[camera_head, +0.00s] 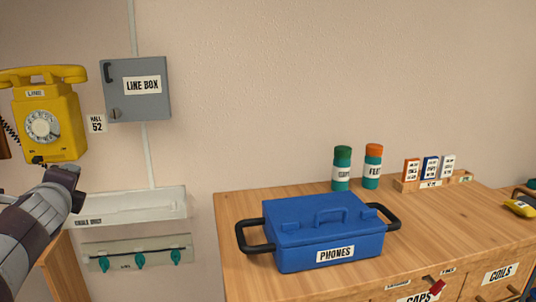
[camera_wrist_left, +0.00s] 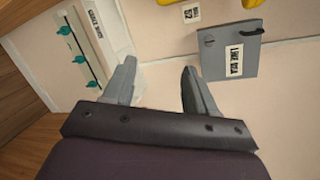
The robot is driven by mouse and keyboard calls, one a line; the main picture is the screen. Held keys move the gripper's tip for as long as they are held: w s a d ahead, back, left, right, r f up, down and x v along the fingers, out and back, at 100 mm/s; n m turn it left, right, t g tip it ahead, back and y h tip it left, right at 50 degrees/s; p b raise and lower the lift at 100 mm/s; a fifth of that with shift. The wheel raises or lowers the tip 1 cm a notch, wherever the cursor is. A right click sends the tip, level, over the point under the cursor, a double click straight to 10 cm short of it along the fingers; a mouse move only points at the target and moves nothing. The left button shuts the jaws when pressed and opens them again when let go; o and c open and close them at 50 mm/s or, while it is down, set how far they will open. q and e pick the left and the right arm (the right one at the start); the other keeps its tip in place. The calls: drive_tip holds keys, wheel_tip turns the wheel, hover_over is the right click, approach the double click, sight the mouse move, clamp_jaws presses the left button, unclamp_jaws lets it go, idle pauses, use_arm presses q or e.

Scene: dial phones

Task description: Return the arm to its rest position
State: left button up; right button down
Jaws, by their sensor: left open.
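My left arm comes in from the left edge of the head view, with its dark left gripper (camera_head: 66,178) just below the yellow wall phone. In the left wrist view the two grey fingers of the left gripper (camera_wrist_left: 158,88) stand apart with nothing between them. The yellow dial phone (camera_head: 48,120) hangs on the wall with its handset on top. A small yellow edge of it shows at the top of the left wrist view. Whether the gripper touches the phone cannot be told. My right gripper is in neither view.
A grey line box (camera_head: 138,89) is on the wall. A white shelf (camera_head: 140,204) and a rail with teal hooks (camera_head: 138,258) are below. A blue phones toolbox (camera_head: 325,230) stands on the wooden cabinet (camera_head: 450,228), with two jars (camera_head: 342,168) behind it. The wall above is clear.

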use_arm(q)
drive_tip(key=s+d+f+n+g+h, duration=0.1)
drive_tip(key=s+d+f+n+g, duration=0.2)
drive_tip(key=f+n, duration=0.35)
drive_tip(key=s+d+f+n+g+h, duration=0.1)
drive_tip(key=s+d+f+n+g, duration=0.15)
drive_tip(key=f, duration=0.65)
drive_tip(key=s+d+f+n+g+h, duration=0.1)
drive_tip(key=s+d+f+n+g, duration=0.15)
drive_tip(key=f+n, duration=0.45)
drive_tip(key=s+d+f+n+g+h, duration=0.2)
drive_tip(key=s+d+f+g+h, duration=0.25)
drive_tip(key=s+d+f, duration=0.9)
wheel_tip(320, 180, up, 32)
drive_tip(key=p, duration=3.1)
drive_tip(key=shift+s+d+r+g+y, duration=0.15)
drive_tip(key=shift+s+d+g+y, duration=0.05)
drive_tip(key=shift+g+y, duration=0.2)
